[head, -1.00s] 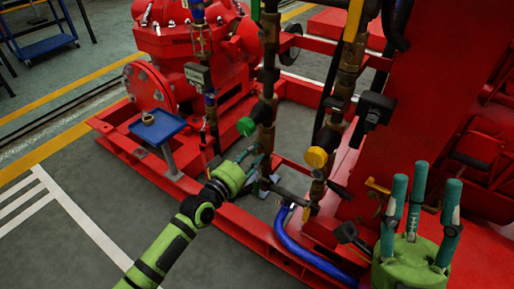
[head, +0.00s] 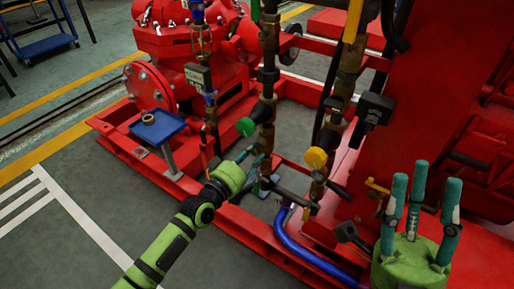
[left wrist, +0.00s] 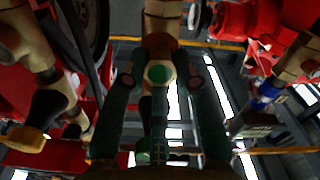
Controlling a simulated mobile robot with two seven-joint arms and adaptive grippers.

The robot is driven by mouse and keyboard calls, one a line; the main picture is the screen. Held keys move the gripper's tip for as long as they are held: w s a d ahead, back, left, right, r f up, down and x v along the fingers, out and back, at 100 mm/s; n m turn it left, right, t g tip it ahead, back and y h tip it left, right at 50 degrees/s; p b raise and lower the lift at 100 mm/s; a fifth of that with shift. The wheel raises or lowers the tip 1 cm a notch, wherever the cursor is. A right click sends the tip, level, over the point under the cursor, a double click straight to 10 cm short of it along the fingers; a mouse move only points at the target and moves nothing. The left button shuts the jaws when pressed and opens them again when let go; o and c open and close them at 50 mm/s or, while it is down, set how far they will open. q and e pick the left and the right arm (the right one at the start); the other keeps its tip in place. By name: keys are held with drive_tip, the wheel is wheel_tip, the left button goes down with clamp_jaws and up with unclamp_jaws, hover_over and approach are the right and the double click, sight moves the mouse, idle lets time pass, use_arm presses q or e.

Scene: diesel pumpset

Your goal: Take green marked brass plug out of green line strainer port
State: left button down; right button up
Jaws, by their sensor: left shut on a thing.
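The brass plug with a green mark on its end (left wrist: 160,73) shows in the left wrist view, between the teal fingers of my left gripper (left wrist: 160,82). My left gripper is shut on it. The brass strainer body (left wrist: 162,22) is directly behind the plug; I cannot tell whether the plug still sits in the port. In the head view my left gripper (head: 257,163) is low at the green line's pipework (head: 266,140), and the plug is too small to make out. My right gripper (head: 422,186) points up at the lower right, fingers apart and empty.
A green round handle (head: 246,126) is just above my left gripper, and a yellow one (head: 316,157) is to its right. A blue tray (head: 170,133) with a brass ring (head: 148,118) stands left. A blue hose (head: 305,250) and red frame lie below.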

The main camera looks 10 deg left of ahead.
use_arm(q)
drive_tip(key=n, duration=0.5)
drive_tip(key=shift+r+n, duration=0.1)
drive_tip(key=shift+n, duration=0.8)
drive_tip(key=shift+n+p, duration=0.3)
drive_tip(key=shift+n, duration=0.8)
drive_tip(key=shift+p+v, duration=0.4)
drive_tip(key=shift+v, duration=0.55)
drive_tip(key=shift+s+a, duration=0.15)
drive_tip(key=shift+s, duration=0.25)
drive_tip(key=shift+p+v, duration=0.6)
drive_tip(key=shift+v, duration=1.4)
